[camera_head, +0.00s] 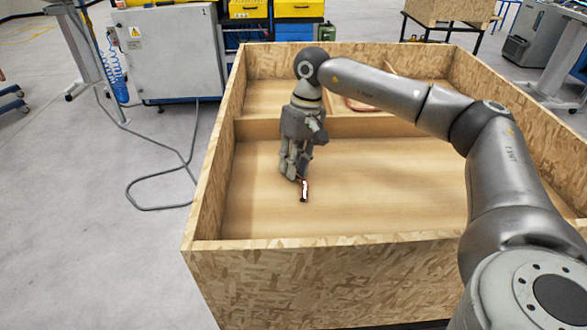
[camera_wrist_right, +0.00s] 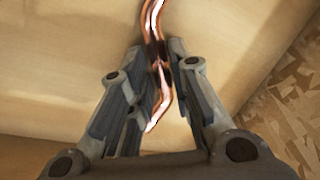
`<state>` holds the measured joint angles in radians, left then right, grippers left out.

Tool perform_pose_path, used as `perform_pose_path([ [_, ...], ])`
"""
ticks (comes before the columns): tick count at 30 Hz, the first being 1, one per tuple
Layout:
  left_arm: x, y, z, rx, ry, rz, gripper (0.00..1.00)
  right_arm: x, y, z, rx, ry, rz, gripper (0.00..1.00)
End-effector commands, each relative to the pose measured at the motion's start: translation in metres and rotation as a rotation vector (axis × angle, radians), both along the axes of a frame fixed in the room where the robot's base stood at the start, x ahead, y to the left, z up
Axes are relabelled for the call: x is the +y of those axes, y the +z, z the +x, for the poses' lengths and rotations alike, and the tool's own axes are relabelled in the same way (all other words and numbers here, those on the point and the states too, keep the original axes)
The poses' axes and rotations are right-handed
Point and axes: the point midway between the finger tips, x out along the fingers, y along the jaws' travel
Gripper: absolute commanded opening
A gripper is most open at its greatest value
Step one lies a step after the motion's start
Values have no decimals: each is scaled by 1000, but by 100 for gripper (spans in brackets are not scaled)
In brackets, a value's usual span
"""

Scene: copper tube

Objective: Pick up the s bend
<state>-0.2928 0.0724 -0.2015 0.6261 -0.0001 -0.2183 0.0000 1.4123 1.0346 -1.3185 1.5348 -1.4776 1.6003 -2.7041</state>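The s bend is a thin, shiny copper tube with bends (camera_head: 304,190). In the head view it shows at the fingertips of my right gripper (camera_head: 295,174), low over the floor of the wooden crate. In the right wrist view the s bend (camera_wrist_right: 154,12) runs from the top edge down between the two fingers of my right gripper (camera_wrist_right: 160,50). The fingertips are close to the tube on both sides, with dark patches there. I cannot tell whether they press on it. Part of the tube is hidden by the fingers in the head view. My left gripper is not in view.
The wooden crate (camera_head: 330,245) has raised walls on all sides and a low divider (camera_head: 390,124) across it. Another copper-coloured piece (camera_head: 358,104) lies in the back section, partly behind my arm. The crate floor (camera_head: 390,190) right of the gripper is clear.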

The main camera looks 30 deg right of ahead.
Motion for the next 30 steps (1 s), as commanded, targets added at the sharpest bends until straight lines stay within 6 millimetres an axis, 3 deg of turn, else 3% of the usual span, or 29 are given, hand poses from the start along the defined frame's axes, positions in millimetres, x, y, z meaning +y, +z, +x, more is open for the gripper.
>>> perform_pose_path([
  [4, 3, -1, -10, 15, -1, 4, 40, 0, 0, 0, 0, 0, 0, 19],
  [9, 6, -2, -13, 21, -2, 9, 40, 0, 0, 0, 0, 0, 0, 0],
  [20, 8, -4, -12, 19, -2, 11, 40, 0, 4, 0, -1, 0, 0, 0],
  [23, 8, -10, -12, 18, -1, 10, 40, 1, 15, 1, -3, 0, 1, 0],
  [30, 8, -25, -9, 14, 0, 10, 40, 1, 64, 1, -5, 1, 1, 0],
])
